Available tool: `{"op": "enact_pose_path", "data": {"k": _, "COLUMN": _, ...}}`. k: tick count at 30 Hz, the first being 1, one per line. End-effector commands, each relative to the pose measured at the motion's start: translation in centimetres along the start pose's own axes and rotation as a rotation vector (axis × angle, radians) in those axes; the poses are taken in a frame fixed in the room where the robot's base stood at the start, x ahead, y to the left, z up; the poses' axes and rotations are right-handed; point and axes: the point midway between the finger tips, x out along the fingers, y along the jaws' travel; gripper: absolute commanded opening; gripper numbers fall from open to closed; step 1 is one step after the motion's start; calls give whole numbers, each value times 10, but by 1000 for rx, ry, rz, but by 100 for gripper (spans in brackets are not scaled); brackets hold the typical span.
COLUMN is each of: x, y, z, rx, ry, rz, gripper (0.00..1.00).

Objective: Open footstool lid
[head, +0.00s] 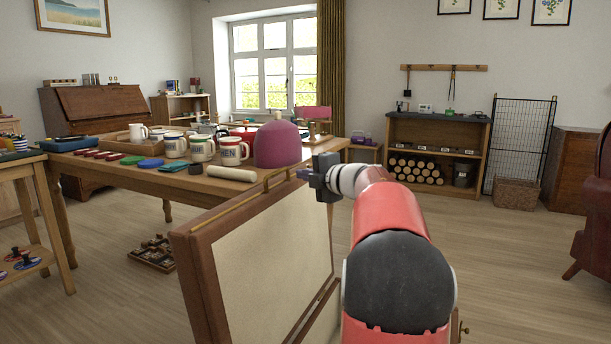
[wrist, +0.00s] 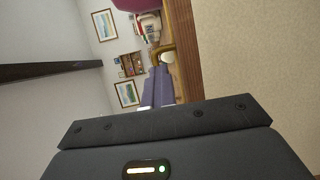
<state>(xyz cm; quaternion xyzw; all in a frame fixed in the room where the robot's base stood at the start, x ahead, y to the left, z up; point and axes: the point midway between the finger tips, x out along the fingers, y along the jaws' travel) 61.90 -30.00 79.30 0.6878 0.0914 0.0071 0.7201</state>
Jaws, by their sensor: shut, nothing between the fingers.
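The footstool lid (head: 265,260) stands raised on edge, close to upright, in the lower middle of the head view. It has a brown wooden frame and a cream inner face. That face fills the right of the wrist view (wrist: 255,60), with its brown edge beside it. My gripper (head: 304,174) is shut and empty at the lid's upper far corner, on the cream side. Its fingers also show shut in the wrist view (wrist: 157,86), alongside the lid's edge. I cannot tell whether they touch it. My arm hides most of the footstool's body.
A wooden table (head: 190,185) behind the lid holds several mugs (head: 233,151), a cream roll and a purple dome-shaped thing (head: 277,146). A low shelf with logs (head: 437,150) stands at the back wall. A red chair (head: 592,220) is at far right. The floor between is clear.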

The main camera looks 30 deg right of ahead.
Motion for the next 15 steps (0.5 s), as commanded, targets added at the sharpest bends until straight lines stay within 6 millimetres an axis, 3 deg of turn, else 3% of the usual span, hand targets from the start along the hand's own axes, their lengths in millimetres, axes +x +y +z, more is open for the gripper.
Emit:
{"op": "enact_pose_path", "data": {"k": 5, "x": 0, "y": 0, "z": 0, "rx": 0, "ry": 0, "rz": 0, "gripper": 19}}
{"op": "enact_pose_path", "data": {"k": 15, "x": -6, "y": 1, "z": 0, "rx": 0, "ry": -1, "rz": 0, "gripper": 19}}
